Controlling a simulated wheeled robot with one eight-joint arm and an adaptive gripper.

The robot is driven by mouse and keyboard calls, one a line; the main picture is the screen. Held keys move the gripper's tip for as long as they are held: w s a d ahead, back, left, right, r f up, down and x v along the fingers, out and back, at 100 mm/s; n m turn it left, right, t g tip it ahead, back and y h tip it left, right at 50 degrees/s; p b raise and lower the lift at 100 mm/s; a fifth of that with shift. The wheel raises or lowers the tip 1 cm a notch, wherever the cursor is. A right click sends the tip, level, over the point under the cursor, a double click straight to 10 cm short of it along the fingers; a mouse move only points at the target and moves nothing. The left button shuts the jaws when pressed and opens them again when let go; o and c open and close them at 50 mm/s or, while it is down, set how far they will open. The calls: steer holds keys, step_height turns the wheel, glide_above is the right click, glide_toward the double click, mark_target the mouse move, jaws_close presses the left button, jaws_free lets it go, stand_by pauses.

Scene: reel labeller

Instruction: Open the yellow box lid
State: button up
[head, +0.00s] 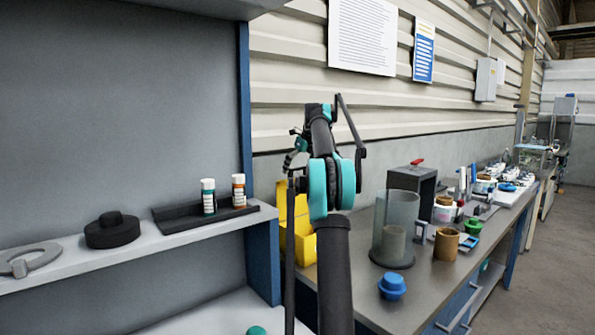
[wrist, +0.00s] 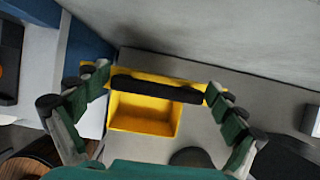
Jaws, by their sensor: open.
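The yellow box (head: 305,246) stands on the grey bench, partly hidden behind my arm in the head view. Its yellow lid (head: 302,207) stands raised at the back. In the wrist view the yellow box (wrist: 143,114) shows its hollow inside, with the lid's yellow edge (wrist: 140,77) along the far side. A dark bar (wrist: 158,88) lies across that edge; I cannot tell if it touches the lid. My gripper (wrist: 158,80) is open, its fingers spread on either side of the box's far edge. Its fingertips are hidden in the head view.
A clear cylinder (head: 396,220), a blue knob-like part (head: 392,286) and a brown cup (head: 446,244) stand right of the box. A shelf at left holds two small bottles (head: 208,196) and a black disc (head: 112,230). A blue post (head: 263,258) and the wall are close to the box.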

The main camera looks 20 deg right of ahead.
stand_by(0.3)
steer(key=v, duration=0.7)
steer(key=shift+s+r, duration=0.2)
stand_by(0.4)
